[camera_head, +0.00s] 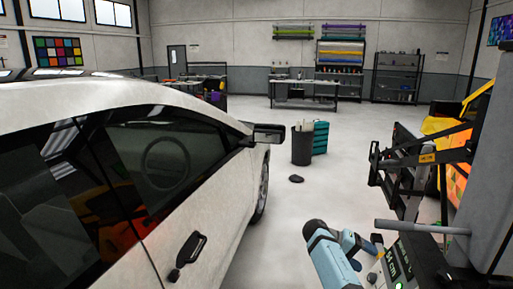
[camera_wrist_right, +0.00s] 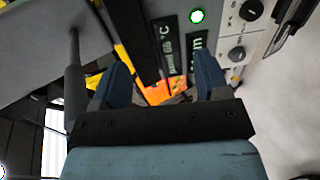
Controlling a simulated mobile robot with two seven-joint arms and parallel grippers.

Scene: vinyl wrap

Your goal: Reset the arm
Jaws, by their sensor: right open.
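My right gripper (camera_head: 368,254) is at the bottom right of the head view, at the end of my light-blue arm (camera_head: 328,258). It is close to a grey machine with a control panel (camera_head: 392,268). In the right wrist view my gripper (camera_wrist_right: 160,82) has its two dark-blue fingers apart with nothing held between them. Beyond the fingers is the panel with its displays (camera_wrist_right: 170,48), a green-lit button (camera_wrist_right: 197,16) and round knobs (camera_wrist_right: 237,54). Whether the fingers touch the machine cannot be told. My left gripper is not in view.
A white car (camera_head: 110,130) fills the left side, with its door handle (camera_head: 190,250) near the front. A grey bar (camera_head: 420,227) juts from the machine beside my arm. A dark bin (camera_head: 302,146) and teal drawer unit (camera_head: 320,138) stand ahead.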

